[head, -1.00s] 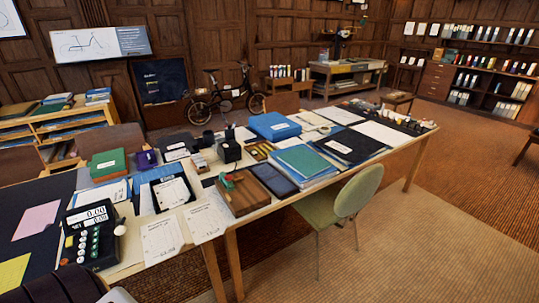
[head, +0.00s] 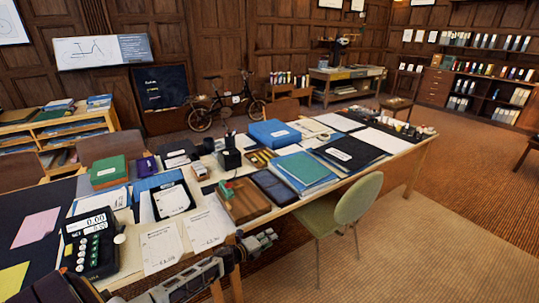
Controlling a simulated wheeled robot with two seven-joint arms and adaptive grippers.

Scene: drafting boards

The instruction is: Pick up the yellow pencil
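I cannot make out a yellow pencil for certain. A black holder (head: 229,157) with thin items sticking up stands near the middle of the long desk. Right of it, a small tray (head: 259,158) holds yellowish pieces too small to tell apart. My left arm comes in from the bottom left, and my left gripper (head: 262,240) is in front of the desk's near edge, below the brown wooden tray. I see nothing held in it, but its fingers are too small to tell open from shut. My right gripper is out of view.
The brown wooden tray (head: 243,201) with green and red items lies near the front edge. A blue folder stack (head: 303,172), a blue box (head: 273,133), a calculator-like device (head: 91,243) and papers crowd the desk. A green chair (head: 345,212) stands close in front.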

